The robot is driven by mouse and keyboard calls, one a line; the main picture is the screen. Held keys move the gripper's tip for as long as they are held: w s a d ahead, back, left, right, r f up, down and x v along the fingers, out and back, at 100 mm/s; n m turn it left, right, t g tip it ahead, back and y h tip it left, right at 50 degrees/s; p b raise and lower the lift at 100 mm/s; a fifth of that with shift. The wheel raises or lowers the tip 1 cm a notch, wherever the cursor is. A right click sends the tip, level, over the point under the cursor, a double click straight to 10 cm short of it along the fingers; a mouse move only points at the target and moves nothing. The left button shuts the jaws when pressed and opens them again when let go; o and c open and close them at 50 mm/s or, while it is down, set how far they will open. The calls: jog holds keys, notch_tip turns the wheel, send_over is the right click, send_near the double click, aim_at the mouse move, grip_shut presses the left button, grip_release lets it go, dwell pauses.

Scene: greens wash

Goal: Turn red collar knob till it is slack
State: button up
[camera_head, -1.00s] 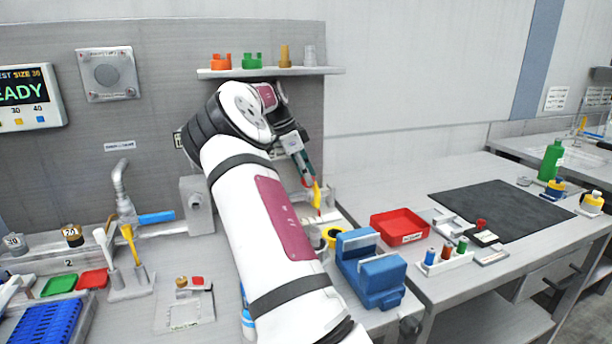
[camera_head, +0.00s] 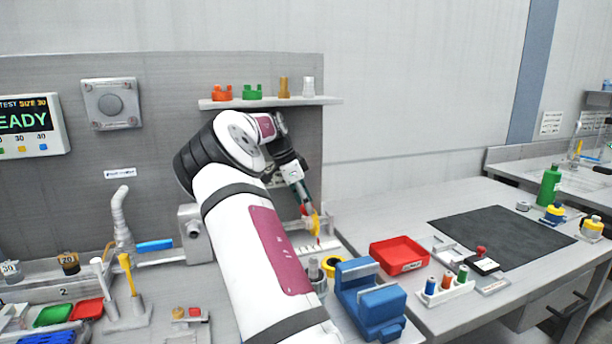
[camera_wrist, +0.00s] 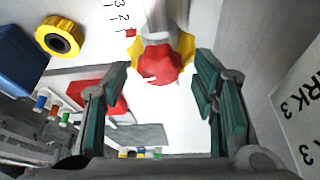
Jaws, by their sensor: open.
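The red collar knob (camera_wrist: 160,64) is lobed and sits at the lower end of a pale vertical-looking stem in the wrist view, with yellow lobes (camera_wrist: 186,50) behind it. My gripper (camera_wrist: 161,82) is open, with one dark green-padded finger on each side of the knob. Clear gaps show between the knob and both fingers, and nothing is held. In the head view my gripper (camera_head: 306,205) reaches down near the back panel, with red and yellow parts by its fingers. The knob is too small there to make out its state.
A yellow ring (camera_head: 330,265), a blue vise (camera_head: 369,300) and a red tray (camera_head: 399,254) lie right of my arm. A shelf (camera_head: 270,102) with coloured parts is above. A numbered panel (camera_wrist: 300,110) stands close at the wrist view's right. The dark mat (camera_head: 500,238) is bare in its middle.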

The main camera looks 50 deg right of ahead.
jog(key=n+p, duration=0.1)
jog(key=n, duration=0.1)
jog(key=n+t+p, duration=0.1)
jog(key=n, duration=0.1)
jog(key=shift+s+a+r+h, duration=0.1)
jog(key=shift+s+r+h, duration=0.1)
jog(key=shift+h, duration=0.1)
jog(key=n+t+p, duration=0.1)
jog(key=n+p, duration=0.1)
jog(key=n, duration=0.1)
jog(key=shift+t, duration=0.4)
jog(key=n+t+p, duration=0.1)
jog(key=n+p, duration=0.1)
jog(key=n, duration=0.2)
jog(key=shift+s+f+p, duration=0.1)
jog(key=shift+s+p, duration=0.05)
jog(key=shift+p, duration=0.25)
jog(key=n+t+p, duration=0.1)
jog(key=n, duration=0.2)
jog(key=shift+p, duration=0.3)
jog(key=shift+n+t, duration=0.3)
jog(key=shift+n, duration=0.1)
jog(key=v, duration=1.3)
jog(key=shift+d+r, duration=0.2)
jog(key=shift+r, duration=0.2)
